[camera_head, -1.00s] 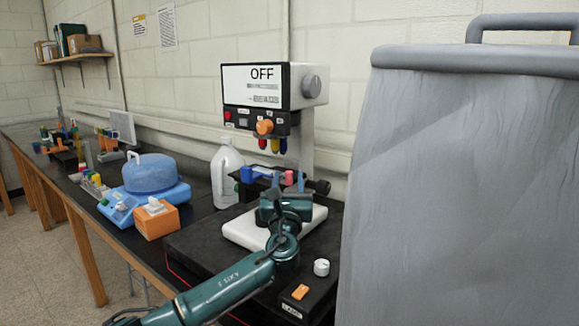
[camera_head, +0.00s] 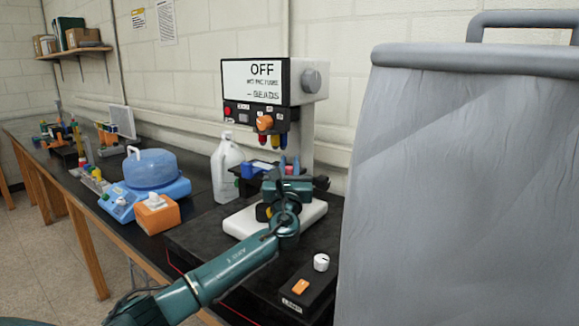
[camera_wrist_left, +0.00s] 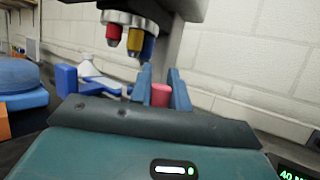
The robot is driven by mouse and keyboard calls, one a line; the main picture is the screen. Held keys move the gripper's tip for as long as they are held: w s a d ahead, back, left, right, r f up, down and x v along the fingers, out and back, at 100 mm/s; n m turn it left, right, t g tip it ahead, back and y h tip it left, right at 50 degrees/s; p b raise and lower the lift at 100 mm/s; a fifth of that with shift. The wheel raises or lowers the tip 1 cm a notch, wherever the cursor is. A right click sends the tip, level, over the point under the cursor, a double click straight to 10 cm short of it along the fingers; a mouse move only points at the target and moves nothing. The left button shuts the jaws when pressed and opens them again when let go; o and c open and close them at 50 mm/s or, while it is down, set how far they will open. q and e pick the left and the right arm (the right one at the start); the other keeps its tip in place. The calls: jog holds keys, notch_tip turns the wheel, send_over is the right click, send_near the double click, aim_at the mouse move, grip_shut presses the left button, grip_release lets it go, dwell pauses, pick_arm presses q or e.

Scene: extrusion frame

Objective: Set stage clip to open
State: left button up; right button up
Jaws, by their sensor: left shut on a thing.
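The microscope has a white base (camera_head: 246,222), a dark stage and a blue part (camera_head: 262,168) on the stage; the blue part also shows in the left wrist view (camera_wrist_left: 66,79). A pink cylindrical knob (camera_wrist_left: 160,95) stands at the stage; I cannot tell for sure whether it belongs to the stage clip. My left gripper (camera_head: 290,164) reaches over the base to the stage. In the left wrist view its two blue fingers (camera_wrist_left: 163,90) are on either side of the pink knob, shut on it. My arm hides part of the stage. My right gripper is not in view.
Coloured objectives (camera_head: 272,140) hang above the stage, close to my left fingers. The microscope head's screen (camera_head: 255,82) reads OFF. A white jug (camera_head: 226,165) stands behind left, and a grey covered bulk (camera_head: 460,190) closes off the right. A control box (camera_head: 306,291) sits in front.

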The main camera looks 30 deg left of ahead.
pick_arm(q)
grip_shut()
